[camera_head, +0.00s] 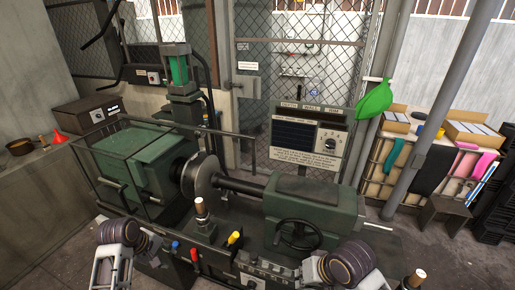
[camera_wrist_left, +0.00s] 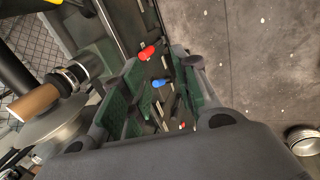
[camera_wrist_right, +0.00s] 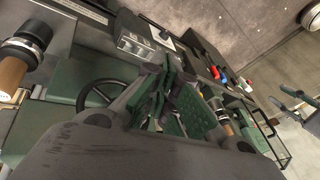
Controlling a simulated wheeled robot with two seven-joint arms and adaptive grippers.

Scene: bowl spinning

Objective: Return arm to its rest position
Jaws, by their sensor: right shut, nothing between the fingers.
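My left gripper (camera_wrist_left: 160,75) is open and empty in the left wrist view, its two green-padded fingers apart. The red lever knob (camera_wrist_left: 148,52) and blue lever knob (camera_wrist_left: 160,84) show beyond the gap. My right gripper (camera_wrist_right: 168,65) is shut in the right wrist view, its green-padded fingers together with nothing between them. A dark handwheel (camera_wrist_right: 100,95) shows behind it at the left. In the head view both my arms show at the bottom edge, in front of the green machine; I cannot make out the fingertips there.
The green spinning machine (camera_head: 315,205) has a round disc (camera_head: 200,175), a handwheel (camera_head: 299,235) and a yellow-knobbed lever (camera_head: 235,238) close to my arms. A bench (camera_head: 45,175) stands at left and a grey post (camera_head: 440,110) at right. Floor shows at far right.

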